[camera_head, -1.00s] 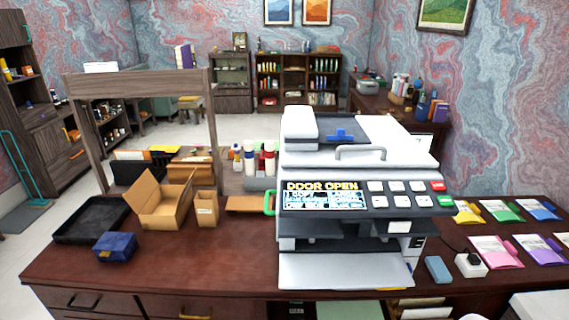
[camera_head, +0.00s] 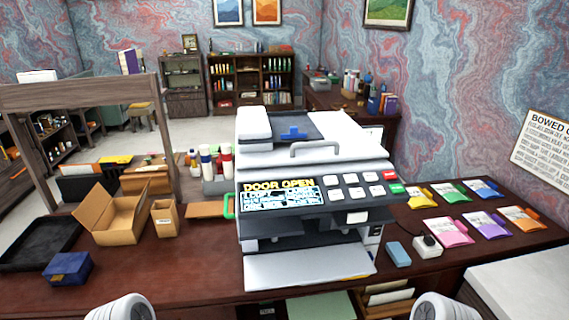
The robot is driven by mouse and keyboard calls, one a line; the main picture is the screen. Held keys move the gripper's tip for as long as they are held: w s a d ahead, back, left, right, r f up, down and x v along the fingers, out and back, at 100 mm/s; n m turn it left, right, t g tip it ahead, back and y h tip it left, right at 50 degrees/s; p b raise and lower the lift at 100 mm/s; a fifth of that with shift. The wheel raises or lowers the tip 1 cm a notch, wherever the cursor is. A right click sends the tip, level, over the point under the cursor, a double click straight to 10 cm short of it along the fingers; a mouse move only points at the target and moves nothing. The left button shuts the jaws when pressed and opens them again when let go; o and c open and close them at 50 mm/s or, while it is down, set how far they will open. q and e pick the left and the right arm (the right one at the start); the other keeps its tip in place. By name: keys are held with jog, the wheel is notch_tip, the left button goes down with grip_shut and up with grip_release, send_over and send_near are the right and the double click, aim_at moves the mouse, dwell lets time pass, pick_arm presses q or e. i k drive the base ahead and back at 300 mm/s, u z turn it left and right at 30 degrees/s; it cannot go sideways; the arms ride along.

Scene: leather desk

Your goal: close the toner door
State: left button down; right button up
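A white and grey copier (camera_head: 312,156) stands on the desk in the middle of the head view. Its lit display (camera_head: 281,194) reads "DOOR OPEN". A green handle (camera_head: 229,205) sticks out at the copier's left side, beside a flat brown piece (camera_head: 204,209). I cannot tell whether the handle belongs to the toner door; the copier's left side is mostly hidden from here. Two rounded white parts of my arms show at the bottom edge, in front of the desk. Neither of my grippers is in view.
Left of the copier are an open cardboard box (camera_head: 111,216), a small carton (camera_head: 164,218), a blue box (camera_head: 68,269) and a black tray (camera_head: 36,243). White and red bottles (camera_head: 216,164) stand behind. Colored packets (camera_head: 484,224) and a blue block (camera_head: 398,254) lie right.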

aim_at(319, 265)
jog(key=z, duration=0.15)
jog(key=k, duration=0.95)
jog(key=u, duration=1.35)
jog(key=i, duration=1.15)
jog(key=z, duration=0.85)
jog(key=i, duration=0.75)
jog(key=z, duration=0.8)
